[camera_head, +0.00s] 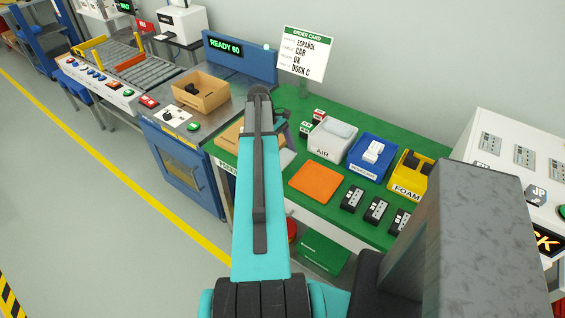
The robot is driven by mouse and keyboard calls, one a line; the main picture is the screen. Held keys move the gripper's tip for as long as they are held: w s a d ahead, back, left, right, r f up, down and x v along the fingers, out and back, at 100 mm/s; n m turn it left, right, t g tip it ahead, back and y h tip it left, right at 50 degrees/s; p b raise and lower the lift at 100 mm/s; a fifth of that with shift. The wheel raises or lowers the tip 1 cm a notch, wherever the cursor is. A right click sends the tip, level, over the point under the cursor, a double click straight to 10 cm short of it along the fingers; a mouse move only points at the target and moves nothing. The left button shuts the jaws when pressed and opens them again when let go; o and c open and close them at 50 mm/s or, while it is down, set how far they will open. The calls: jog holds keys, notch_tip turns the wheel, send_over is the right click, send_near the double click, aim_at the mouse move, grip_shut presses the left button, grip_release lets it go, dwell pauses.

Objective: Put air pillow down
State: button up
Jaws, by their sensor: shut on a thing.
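My gripper (282,124) is mostly hidden behind my teal arm at the left part of the green table; only a dark part shows. It is shut. A pale grey piece (288,157) shows just below it, beside the arm, and looks like the air pillow in its grip; most of it is hidden. Another pale pillow (340,129) lies in the white bin marked AIR (325,148). A cardboard box (229,136) lies behind my arm at the table's left end, partly covered.
Right of the arm on the green table (280,192) are an orange mat (317,182), a blue bin (353,163), a yellow FOAM bin (407,185) and several black devices (375,210). An order card (305,55) stands behind.

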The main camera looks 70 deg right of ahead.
aim_at(282, 162)
jog(key=shift+f, duration=0.1)
jog(key=shift+f+p, duration=0.7)
jog(key=shift+f, duration=0.95)
jog(key=shift+f, duration=0.15)
jog(key=o, duration=0.9)
jog(key=shift+r, duration=0.2)
jog(key=shift+b+v, duration=1.55)
jog(key=shift+v, duration=4.4)
